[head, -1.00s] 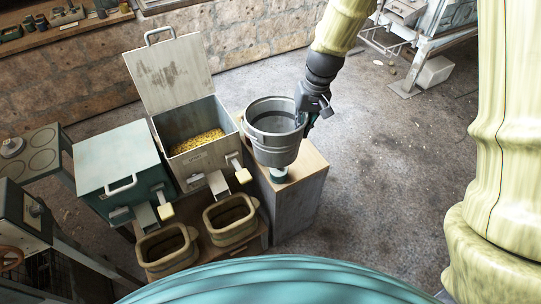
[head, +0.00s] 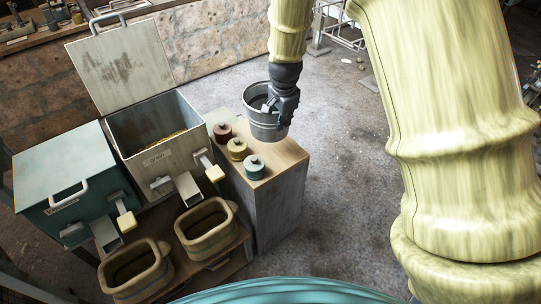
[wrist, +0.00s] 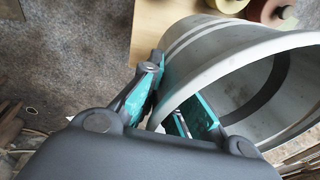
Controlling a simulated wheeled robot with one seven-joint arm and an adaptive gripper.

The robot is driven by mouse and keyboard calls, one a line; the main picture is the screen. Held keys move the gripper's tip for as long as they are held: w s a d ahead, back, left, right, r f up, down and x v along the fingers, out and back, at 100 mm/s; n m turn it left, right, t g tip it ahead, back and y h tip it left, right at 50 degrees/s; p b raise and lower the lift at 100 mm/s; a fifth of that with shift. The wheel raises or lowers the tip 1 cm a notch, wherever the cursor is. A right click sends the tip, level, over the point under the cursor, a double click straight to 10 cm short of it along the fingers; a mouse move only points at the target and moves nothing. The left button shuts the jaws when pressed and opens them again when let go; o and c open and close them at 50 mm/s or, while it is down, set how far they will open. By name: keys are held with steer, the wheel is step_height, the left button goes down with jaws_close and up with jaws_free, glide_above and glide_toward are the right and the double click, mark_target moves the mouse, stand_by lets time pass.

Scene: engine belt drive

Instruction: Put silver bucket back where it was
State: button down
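The silver bucket (head: 266,125) is a grey metal pail with its open top up, at the far right end of the wooden cabinet top in the head view. I cannot tell whether its base rests on the top or hangs just above it. My gripper (head: 272,103) is at its rim. In the wrist view, the bucket (wrist: 220,60) fills the right side, and the teal fingers of my gripper (wrist: 168,98) straddle its rim, one on each side. The bucket's base is hidden in the wrist view.
The wooden cabinet (head: 272,165) holds red (head: 222,131), yellow (head: 237,148) and teal (head: 254,167) lidded jars. Left of it stand an open grey bin (head: 155,125) with yellow grain and a closed teal bin (head: 75,165). Tan tubs (head: 207,228) sit in front. Floor to the right is clear.

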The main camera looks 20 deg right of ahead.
steer(key=shift+w+d+f+m, duration=0.15)
steer(key=shift+f+m, duration=0.15)
steer(key=shift+f, duration=5)
steer(key=c, duration=1.6)
jaws_free()
steer(key=shift+f, duration=0.1)
steer(key=shift+c, duration=0.2)
step_height(320, 180, up, 12)
steer(key=s, duration=0.2)
steer(key=shift+a, duration=0.45)
